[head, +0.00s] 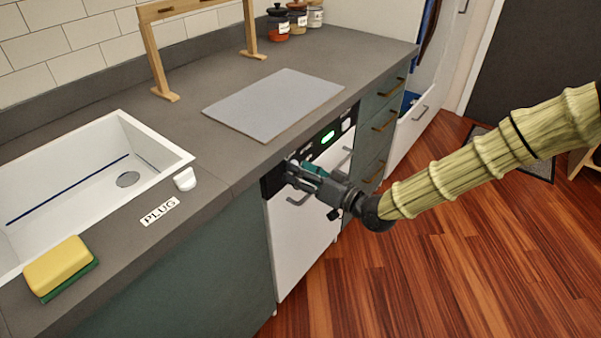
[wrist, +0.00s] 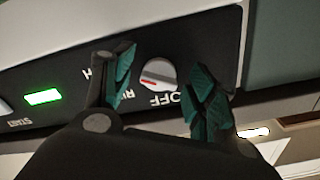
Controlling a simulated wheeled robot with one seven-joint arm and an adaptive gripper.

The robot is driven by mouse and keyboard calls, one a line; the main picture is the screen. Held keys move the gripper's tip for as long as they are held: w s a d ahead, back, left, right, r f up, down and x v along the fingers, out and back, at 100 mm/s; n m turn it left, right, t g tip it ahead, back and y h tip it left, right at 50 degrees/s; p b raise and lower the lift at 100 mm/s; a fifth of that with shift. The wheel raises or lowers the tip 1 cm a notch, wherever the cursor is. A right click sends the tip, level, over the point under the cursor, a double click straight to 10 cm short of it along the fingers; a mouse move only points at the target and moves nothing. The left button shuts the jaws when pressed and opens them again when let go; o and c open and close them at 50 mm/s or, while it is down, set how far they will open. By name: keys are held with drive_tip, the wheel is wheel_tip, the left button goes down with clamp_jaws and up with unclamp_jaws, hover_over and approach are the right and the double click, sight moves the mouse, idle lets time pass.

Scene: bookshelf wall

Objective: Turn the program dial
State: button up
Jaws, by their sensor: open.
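The program dial (wrist: 158,73) is a small round white knob with a red mark, set in the black control panel (wrist: 60,70) of a white dishwasher (head: 297,245). In the wrist view the lettering around it appears upside down, with "OFF" beside it. My gripper (wrist: 163,85) is open, with one dark teal finger on each side of the dial in the picture. I cannot tell whether either finger touches it. In the head view my gripper (head: 300,170) is at the left end of the panel and hides the dial.
A green lit display (head: 328,136) and a pale button (head: 346,124) sit further right on the panel. A handle (head: 298,200) is below my gripper. The grey countertop (head: 225,165) juts above, holding a grey board (head: 275,103), a sink (head: 150,150) and a sponge (head: 58,264). The wooden floor is open at right.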

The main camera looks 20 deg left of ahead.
drive_tip(key=c, duration=1)
drive_tip(key=shift+c, duration=0.2)
drive_tip(key=shift+n, duration=0.4)
drive_tip(key=n+b, duration=0.1)
drive_tip(key=n, duration=0.1)
drive_tip(key=n+b, duration=0.1)
drive_tip(key=n, duration=0.1)
drive_tip(key=shift+w+f+n+b, duration=0.15)
drive_tip(key=shift+n+b, duration=0.15)
drive_tip(key=shift+b, duration=0.1)
drive_tip(key=shift+w+d+r+n+b, duration=0.1)
drive_tip(key=shift+r+n+b, duration=0.05)
drive_tip(key=shift+n+b, duration=3.8)
drive_tip(key=shift+w+r+n+b, duration=0.15)
drive_tip(key=shift+n+b, duration=2.35)
drive_tip(key=shift+n, duration=2.85)
